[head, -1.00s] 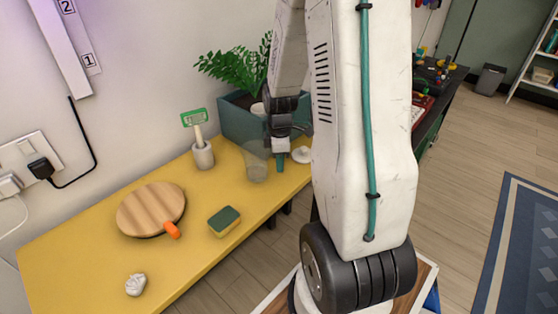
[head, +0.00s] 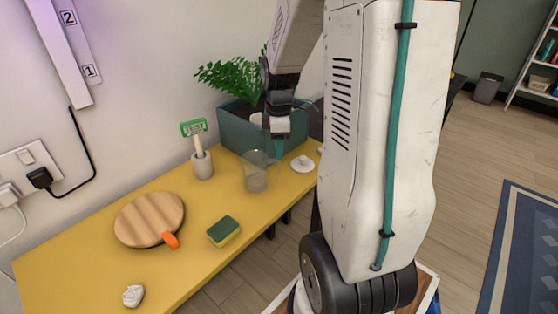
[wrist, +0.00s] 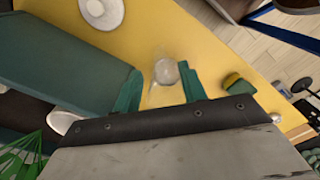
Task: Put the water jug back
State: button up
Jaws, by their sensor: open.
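The water jug seems to be the clear, see-through vessel (head: 256,178) standing upright on the yellow bench, in front of the planter. In the wrist view the clear vessel (wrist: 166,72) shows past and between my fingertips. My gripper (head: 277,150) points down, just right of and above the jug in the head view. Its two green fingers (wrist: 160,88) are spread with nothing held between them. The jug's faint outline makes its handle hard to make out.
A teal planter (head: 236,128) with a leafy plant stands behind the jug. A white disc (head: 303,165) lies to its right. A sign in a white holder (head: 203,166), a sponge (head: 224,232), a round wooden board (head: 149,218) and a crumpled white lump (head: 133,296) are on the yellow bench (head: 75,262).

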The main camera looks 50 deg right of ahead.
notch_tip(320, 180, up, 2)
jog(key=shift+r, duration=0.15)
jog(key=shift+a+r, duration=0.15)
jog(key=shift+r, duration=0.2)
jog(key=s+a+r+m, duration=0.2)
jog(key=s+a+r, duration=0.1)
jog(key=a+r, duration=0.3)
jog(key=s+a+r+m, duration=0.3)
jog(key=a, duration=0.5)
jog(key=s+a+r+m+t, duration=0.1)
jog(key=s+a+r+m, duration=0.1)
jog(key=s+a+m, duration=0.2)
jog(key=s+a, duration=0.3)
jog(key=s, duration=0.3)
jog(key=shift+s+a+r, duration=0.25)
jog(key=shift+s+a, duration=0.1)
jog(key=shift+s, duration=0.05)
